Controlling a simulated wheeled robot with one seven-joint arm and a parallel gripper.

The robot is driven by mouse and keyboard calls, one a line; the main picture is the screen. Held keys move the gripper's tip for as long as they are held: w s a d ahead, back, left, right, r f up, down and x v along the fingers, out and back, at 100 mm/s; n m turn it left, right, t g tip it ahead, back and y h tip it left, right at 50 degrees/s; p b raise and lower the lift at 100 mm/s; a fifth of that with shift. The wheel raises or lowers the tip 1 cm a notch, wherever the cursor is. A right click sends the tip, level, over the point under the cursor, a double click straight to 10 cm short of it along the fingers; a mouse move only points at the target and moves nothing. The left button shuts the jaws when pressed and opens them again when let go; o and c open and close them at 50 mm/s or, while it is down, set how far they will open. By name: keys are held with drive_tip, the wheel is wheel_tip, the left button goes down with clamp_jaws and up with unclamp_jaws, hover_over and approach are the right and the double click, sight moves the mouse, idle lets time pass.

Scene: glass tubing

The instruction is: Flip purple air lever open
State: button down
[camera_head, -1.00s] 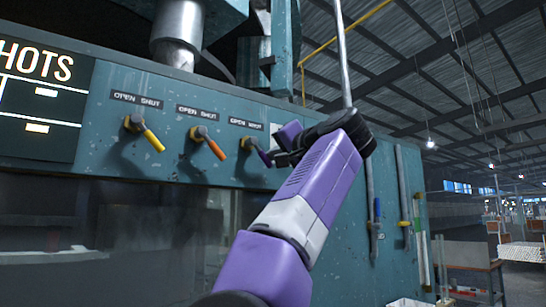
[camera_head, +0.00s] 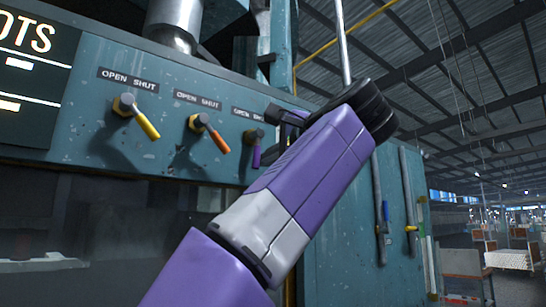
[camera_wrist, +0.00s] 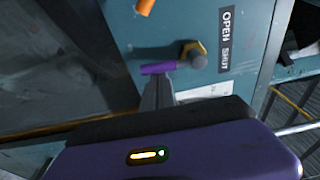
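The purple lever (camera_head: 256,156) hangs nearly straight down from its brass pivot on the teal panel, under an OPEN SHUT label (camera_head: 249,113) partly hidden by my gripper. In the wrist view the purple lever (camera_wrist: 158,69) points left from the pivot, with the label (camera_wrist: 225,40) to its right. My gripper (camera_head: 277,125) is just right of the lever, on the SHUT side. In the wrist view its narrow grey fingers (camera_wrist: 158,82) look shut together, with tips at the lever's lower edge. They touch it or nearly do; nothing shows between them.
A yellow lever (camera_head: 146,124) and an orange lever (camera_head: 218,141) stand to the left on the same panel, both slanting down-right. Grey pipes with a blue handle (camera_head: 385,211) and a yellow handle (camera_head: 411,228) run down the panel's right side.

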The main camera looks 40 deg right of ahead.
drive_tip(key=shift+a+f, duration=0.15)
drive_tip(key=shift+a, duration=0.85)
drive_tip(key=shift+a+r, duration=0.2)
drive_tip(key=shift+a, duration=0.3)
drive_tip(key=shift+a+r, duration=0.15)
drive_tip(key=shift+a, duration=0.3)
drive_tip(key=shift+a+r, duration=0.1)
drive_tip(key=shift+a, duration=0.15)
drive_tip(key=shift+w+d+f, duration=0.1)
drive_tip(key=shift+d+f, duration=0.05)
drive_tip(key=shift+f, duration=0.15)
drive_tip(key=shift+w+d+f, duration=0.2)
drive_tip(key=shift+d+f, duration=0.25)
drive_tip(key=shift+f, duration=0.1)
drive_tip(key=shift+w+d+f, duration=0.15)
drive_tip(key=shift+d+f, duration=0.3)
drive_tip(key=shift+f, duration=0.05)
drive_tip(key=shift+s+d+f+b, duration=0.25)
drive_tip(key=shift+s+d+b, duration=0.3)
drive_tip(key=shift+d, duration=0.05)
drive_tip(key=b, duration=0.3)
approach(256, 168)
drive_tip(key=shift+s+d+r, duration=0.15)
drive_tip(key=shift+d, duration=0.25)
drive_tip(key=shift+s+d+r, duration=0.1)
drive_tip(key=shift+d+r, duration=0.1)
drive_tip(key=shift+d, duration=0.2)
